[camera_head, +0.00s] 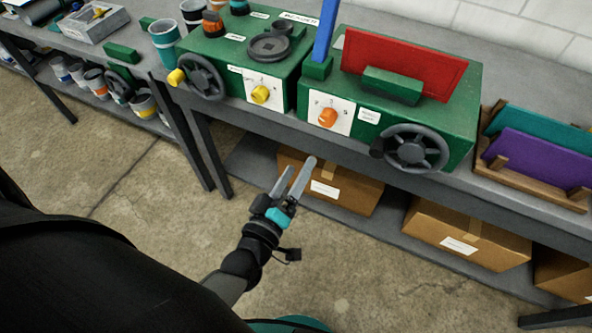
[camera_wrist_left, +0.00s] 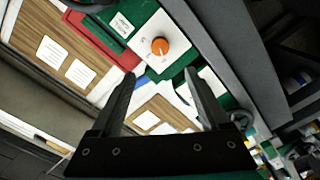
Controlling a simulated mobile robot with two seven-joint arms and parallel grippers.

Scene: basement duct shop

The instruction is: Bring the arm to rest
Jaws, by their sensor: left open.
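My left gripper (camera_head: 292,182) hangs in the air in front of the bench in the head view, pointing up and toward the green machines. Its two fingers stand apart with nothing between them. In the left wrist view the open fingers (camera_wrist_left: 163,100) frame the scene, and the green machine with the orange knob (camera_wrist_left: 159,46) lies beyond them. The fingers touch nothing that I can see. My left arm (camera_head: 245,262) comes in from the lower left. My right gripper is in neither view.
The bench (camera_head: 250,118) carries a green machine with a yellow knob (camera_head: 260,94) and another with a red plate (camera_head: 405,62) and handwheel (camera_head: 416,148). A rack with purple and teal sheets (camera_head: 535,160) stands right. Cardboard boxes (camera_head: 468,233) sit on the lower shelf. The concrete floor in front is clear.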

